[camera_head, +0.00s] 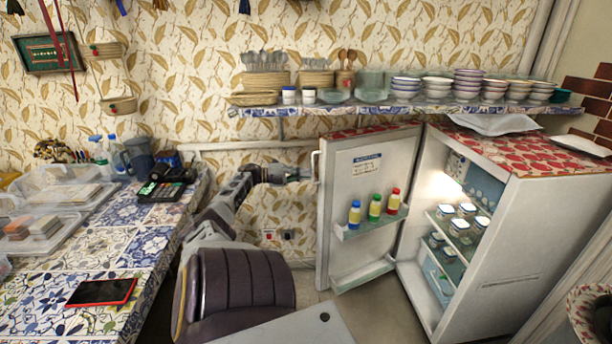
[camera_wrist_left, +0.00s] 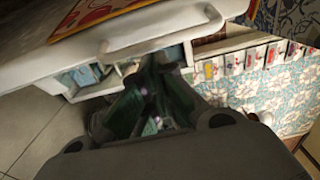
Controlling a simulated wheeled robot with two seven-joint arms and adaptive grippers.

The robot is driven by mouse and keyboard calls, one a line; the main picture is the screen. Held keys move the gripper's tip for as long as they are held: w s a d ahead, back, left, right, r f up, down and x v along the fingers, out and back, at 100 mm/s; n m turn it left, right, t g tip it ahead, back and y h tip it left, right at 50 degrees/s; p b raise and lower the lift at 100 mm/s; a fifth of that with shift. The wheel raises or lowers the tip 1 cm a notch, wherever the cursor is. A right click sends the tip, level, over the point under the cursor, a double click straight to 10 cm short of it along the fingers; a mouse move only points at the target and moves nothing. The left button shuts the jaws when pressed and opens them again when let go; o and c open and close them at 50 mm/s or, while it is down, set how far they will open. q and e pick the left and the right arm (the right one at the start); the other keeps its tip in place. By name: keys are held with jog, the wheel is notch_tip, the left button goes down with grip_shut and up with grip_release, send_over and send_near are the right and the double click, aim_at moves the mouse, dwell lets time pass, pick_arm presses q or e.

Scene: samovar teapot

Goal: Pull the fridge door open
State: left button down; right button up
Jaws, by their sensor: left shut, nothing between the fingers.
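The fridge (camera_head: 525,225) stands at the right with its white door (camera_head: 345,215) swung wide open to the left. The lit inside shows shelves with several white-lidded jars (camera_head: 460,227). The door's inner side faces me and carries a rack with three bottles (camera_head: 374,207). The slim door handle (camera_head: 315,165) is at the door's left edge. My left gripper (camera_head: 308,173) is shut and empty beside the handle; whether it touches is unclear. In the left wrist view my fingers (camera_wrist_left: 162,65) lie close by a white handle bar (camera_wrist_left: 165,40). My right gripper is not in view.
A tiled counter (camera_head: 120,240) at the left holds clear trays, a red-edged tablet (camera_head: 102,292) and a dark jug (camera_head: 137,157). A wall shelf (camera_head: 400,107) with several bowls runs above the door. White plates (camera_head: 495,124) sit on the fridge top. Floor shows between door and fridge.

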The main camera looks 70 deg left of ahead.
pick_arm(q)
jog(key=v, duration=1.1)
jog(key=shift+s, duration=0.1)
dwell(0.6)
